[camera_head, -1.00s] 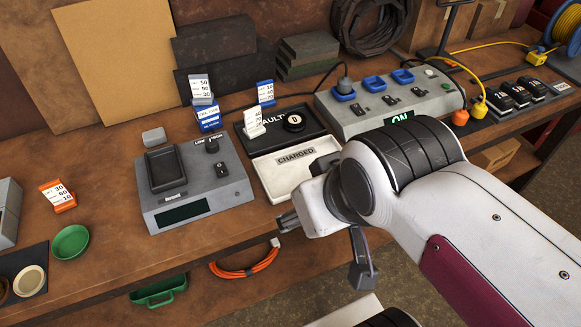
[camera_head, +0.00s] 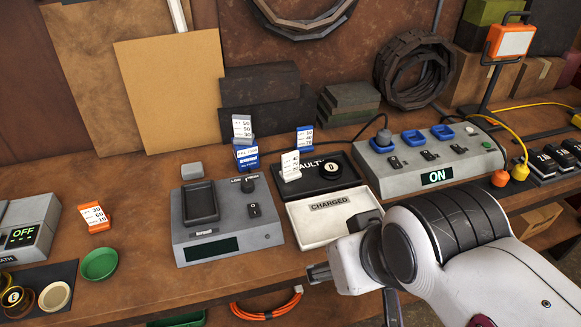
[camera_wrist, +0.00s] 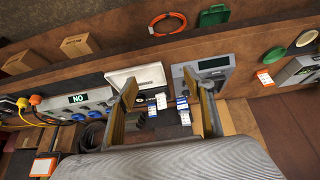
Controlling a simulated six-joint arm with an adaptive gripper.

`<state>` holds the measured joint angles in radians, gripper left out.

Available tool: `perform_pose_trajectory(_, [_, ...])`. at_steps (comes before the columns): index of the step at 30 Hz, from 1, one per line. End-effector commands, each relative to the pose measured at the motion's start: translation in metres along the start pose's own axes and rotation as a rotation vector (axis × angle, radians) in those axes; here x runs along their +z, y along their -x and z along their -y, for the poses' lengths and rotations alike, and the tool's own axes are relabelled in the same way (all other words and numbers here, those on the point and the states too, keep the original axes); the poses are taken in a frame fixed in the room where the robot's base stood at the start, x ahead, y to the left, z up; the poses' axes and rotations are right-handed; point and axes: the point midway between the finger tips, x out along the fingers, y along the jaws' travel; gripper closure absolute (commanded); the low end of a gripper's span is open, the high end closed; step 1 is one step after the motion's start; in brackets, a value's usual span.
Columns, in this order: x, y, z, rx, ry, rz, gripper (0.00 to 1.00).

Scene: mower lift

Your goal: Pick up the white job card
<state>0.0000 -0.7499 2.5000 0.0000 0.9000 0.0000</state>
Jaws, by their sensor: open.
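The white job card (camera_head: 290,166) stands upright at the left end of the black "FAULTY" tray (camera_head: 325,180), just behind the "CHARGED" tray. It also shows in the wrist view (camera_wrist: 161,101), between two blue-based cards and in the gap between my fingers. My gripper (camera_head: 318,272) is in front of the "CHARGED" tray's near edge, low and apart from the card. In the wrist view, my gripper's (camera_wrist: 164,82) two fingers are wide apart with nothing held. One finger shows only partly in the head view.
A blue-based card (camera_head: 304,140) stands behind the white one, and another blue card (camera_head: 242,132) stands to its left. The grey tester (camera_head: 225,222) and the white "CHARGED" tray (camera_head: 340,216) lie in front. An orange card (camera_head: 95,216) stands far left. Bare bench lies between it and the tester.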

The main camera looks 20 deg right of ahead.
Motion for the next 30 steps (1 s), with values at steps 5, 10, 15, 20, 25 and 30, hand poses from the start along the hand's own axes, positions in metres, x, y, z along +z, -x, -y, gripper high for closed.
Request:
perform_pose_trajectory(5, [0.0,0.0,0.0,0.0,0.0,0.0,0.43])
perform_pose_trajectory(10, [0.0,0.0,0.0,0.0,0.0,0.0,0.43])
perform_pose_trajectory(15, [-0.002,-0.001,-0.001,0.002,0.0,-0.002,0.43])
perform_pose_trajectory(20, [-0.013,-0.006,-0.005,0.015,-0.003,-0.015,0.43])
perform_pose_trajectory(25, [-0.038,-0.019,-0.015,0.044,-0.003,-0.049,0.43])
perform_pose_trajectory(30, [-0.071,-0.036,-0.028,0.078,0.001,-0.095,0.43])
